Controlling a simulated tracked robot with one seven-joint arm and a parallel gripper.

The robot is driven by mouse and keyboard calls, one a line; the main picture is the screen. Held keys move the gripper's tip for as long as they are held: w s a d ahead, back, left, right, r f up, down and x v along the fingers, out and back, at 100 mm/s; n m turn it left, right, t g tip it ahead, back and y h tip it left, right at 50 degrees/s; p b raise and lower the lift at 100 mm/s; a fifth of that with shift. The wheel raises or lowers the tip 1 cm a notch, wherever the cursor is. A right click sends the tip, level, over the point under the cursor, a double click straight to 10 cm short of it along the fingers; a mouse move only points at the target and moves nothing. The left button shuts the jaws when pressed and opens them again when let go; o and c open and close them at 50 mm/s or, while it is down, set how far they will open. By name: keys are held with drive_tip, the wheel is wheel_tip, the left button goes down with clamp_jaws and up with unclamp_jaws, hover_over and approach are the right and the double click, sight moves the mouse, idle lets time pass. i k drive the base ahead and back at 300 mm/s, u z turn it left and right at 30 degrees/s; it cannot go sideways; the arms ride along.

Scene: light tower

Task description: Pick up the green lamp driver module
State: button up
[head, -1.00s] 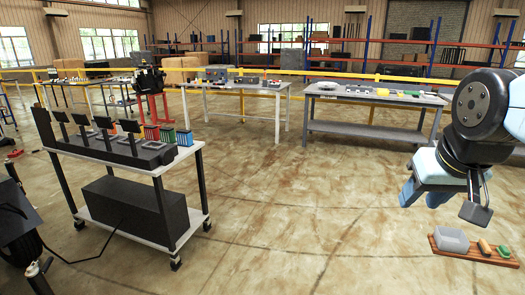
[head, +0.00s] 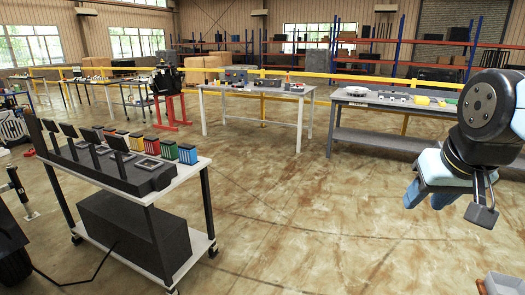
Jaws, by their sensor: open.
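The green lamp driver module (head: 169,150) stands upright on the white-topped cart (head: 186,178) at left. It is in a row of coloured modules, between a red module (head: 152,146) and a blue module (head: 187,154). My gripper (head: 425,193), with blue fingers, hangs at the right of the picture, open and well apart from the cart. Nothing shows between its fingers, though they are partly seen from behind.
A black tower base (head: 115,176) with several dark panels lies along the cart's front. A black box (head: 120,230) fills the lower shelf. Workbenches (head: 385,97) stand behind. Bare floor (head: 310,220) lies between the cart and my arm.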

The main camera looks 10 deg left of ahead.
sight(168, 149)
drive_tip(key=u, duration=0.15)
drive_tip(key=i, duration=1.2)
drive_tip(key=u, duration=0.55)
drive_tip(key=i, duration=1.35)
drive_tip(key=u, duration=0.65)
drive_tip(key=i, duration=1)
drive_tip(key=u, duration=0.25)
